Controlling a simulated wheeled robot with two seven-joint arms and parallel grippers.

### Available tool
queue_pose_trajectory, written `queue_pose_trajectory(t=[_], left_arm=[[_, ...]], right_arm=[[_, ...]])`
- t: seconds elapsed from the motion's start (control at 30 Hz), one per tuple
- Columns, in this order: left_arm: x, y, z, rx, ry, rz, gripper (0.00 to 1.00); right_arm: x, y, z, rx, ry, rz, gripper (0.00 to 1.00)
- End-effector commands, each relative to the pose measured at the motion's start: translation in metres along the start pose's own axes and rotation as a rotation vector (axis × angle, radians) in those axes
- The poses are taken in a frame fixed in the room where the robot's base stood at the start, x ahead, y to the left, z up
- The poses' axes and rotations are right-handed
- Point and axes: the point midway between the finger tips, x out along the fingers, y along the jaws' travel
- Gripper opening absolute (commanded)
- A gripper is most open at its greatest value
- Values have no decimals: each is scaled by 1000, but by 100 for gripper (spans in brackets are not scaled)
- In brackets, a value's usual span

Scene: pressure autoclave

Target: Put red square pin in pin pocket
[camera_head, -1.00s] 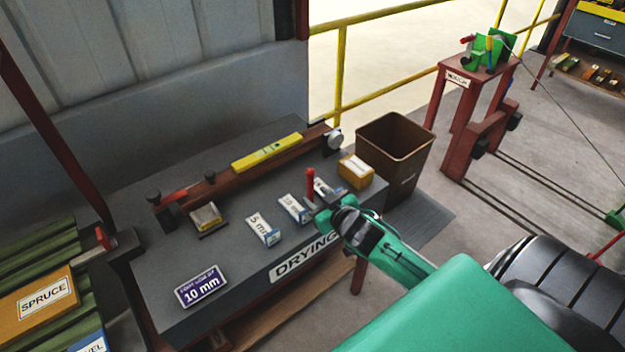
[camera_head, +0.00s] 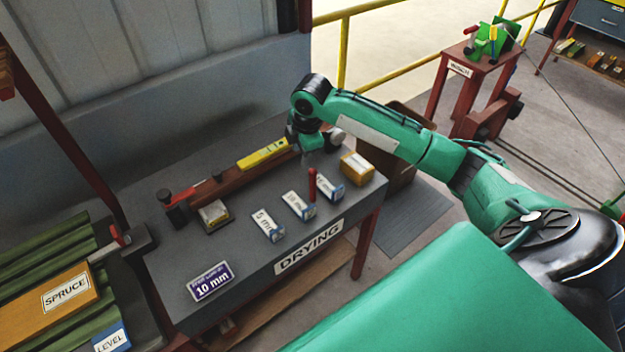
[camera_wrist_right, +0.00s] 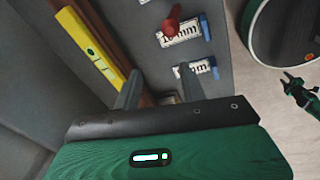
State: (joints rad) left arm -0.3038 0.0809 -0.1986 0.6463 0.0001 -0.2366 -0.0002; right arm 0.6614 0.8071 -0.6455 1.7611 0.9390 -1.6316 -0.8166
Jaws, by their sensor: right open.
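The red pin (camera_head: 311,185) stands upright among the white and blue labelled blocks at the right part of the drying table. In the right wrist view the pin (camera_wrist_right: 172,22) rises beside a block labelled in mm, ahead of the fingertips. My right gripper (camera_wrist_right: 158,85) is open, with nothing between its two fingers. In the head view it (camera_head: 309,157) is behind the pin, partly hidden by its own wrist, and apart from it. I cannot make out the pin pocket; the pin's foot is too small to judge. My left gripper is not in view.
On the table (camera_head: 165,275) are a brown beam with a yellow level (camera_head: 264,154), a 5 mm block (camera_head: 267,225), a tan box (camera_head: 357,168) and a 10 mm sign (camera_head: 210,282). A brown bin stands behind my right arm.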

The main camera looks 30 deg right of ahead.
Motion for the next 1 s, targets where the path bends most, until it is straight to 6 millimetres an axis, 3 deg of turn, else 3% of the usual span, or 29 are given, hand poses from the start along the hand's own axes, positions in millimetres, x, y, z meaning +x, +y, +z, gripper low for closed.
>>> queue_pose_trajectory(t=[0.03, 0.13, 0.33, 0.47, 0.8, 1.0], left_arm=[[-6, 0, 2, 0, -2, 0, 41], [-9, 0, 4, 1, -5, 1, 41], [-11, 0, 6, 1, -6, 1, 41], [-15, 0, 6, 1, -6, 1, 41], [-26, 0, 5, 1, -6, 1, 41], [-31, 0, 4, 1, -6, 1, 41]], right_arm=[[-18, 5, 7, -50, -20, -36, 42], [-39, 4, 17, -145, -40, -117, 42], [-57, 2, 28, -237, -51, -197, 42], [-45, -2, 29, -244, -51, -207, 42], [15, -13, 33, -242, -50, -203, 42], [28, -15, 34, -242, -50, -202, 42]])
